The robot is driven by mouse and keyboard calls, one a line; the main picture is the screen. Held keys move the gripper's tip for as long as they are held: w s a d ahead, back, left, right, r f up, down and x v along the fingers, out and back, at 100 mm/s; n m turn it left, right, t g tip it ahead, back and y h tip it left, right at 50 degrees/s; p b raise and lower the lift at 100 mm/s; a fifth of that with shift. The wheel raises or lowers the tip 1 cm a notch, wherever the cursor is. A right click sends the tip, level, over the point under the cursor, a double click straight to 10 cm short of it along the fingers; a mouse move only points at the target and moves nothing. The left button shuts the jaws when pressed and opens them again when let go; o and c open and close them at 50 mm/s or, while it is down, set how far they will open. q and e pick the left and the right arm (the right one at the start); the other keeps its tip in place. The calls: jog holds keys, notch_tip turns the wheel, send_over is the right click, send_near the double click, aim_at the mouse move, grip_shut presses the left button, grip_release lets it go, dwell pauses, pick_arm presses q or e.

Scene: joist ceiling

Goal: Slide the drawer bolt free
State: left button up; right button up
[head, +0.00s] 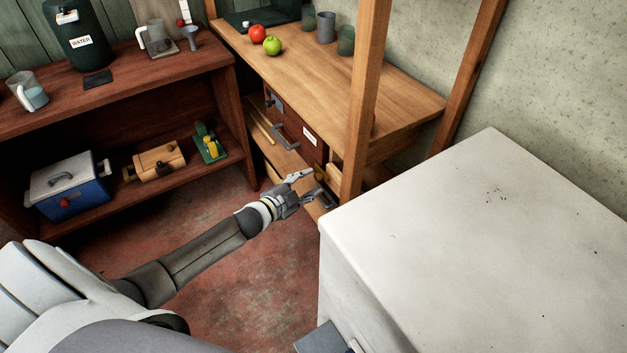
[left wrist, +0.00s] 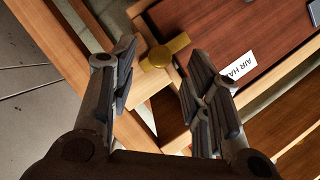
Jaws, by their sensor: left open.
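The brass-yellow drawer bolt (left wrist: 165,52) shows between my open left fingers in the left wrist view. It lies at the edge of a red-brown drawer front (left wrist: 215,25), next to a pale wooden post. The drawer front carries a white label (left wrist: 238,66), partly readable as "AIR HA". In the head view the drawer (head: 297,121) sits under the wooden workbench, and the bolt (head: 320,173) is a small yellow spot just beyond my left gripper (head: 307,186). The left gripper is open and empty, its fingers on either side of the bolt in the wrist picture; I cannot tell whether they touch it.
A wooden upright (head: 364,110) stands just right of the gripper. A large white box-like top (head: 480,230) fills the right. The red floor (head: 245,290) is clear.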

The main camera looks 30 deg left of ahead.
aim_at(316, 178)
pick_arm(q)
jog(key=shift+x, duration=1.65)
jog(key=shift+c, duration=0.4)
jog(key=shift+r, duration=0.1)
grip_shut()
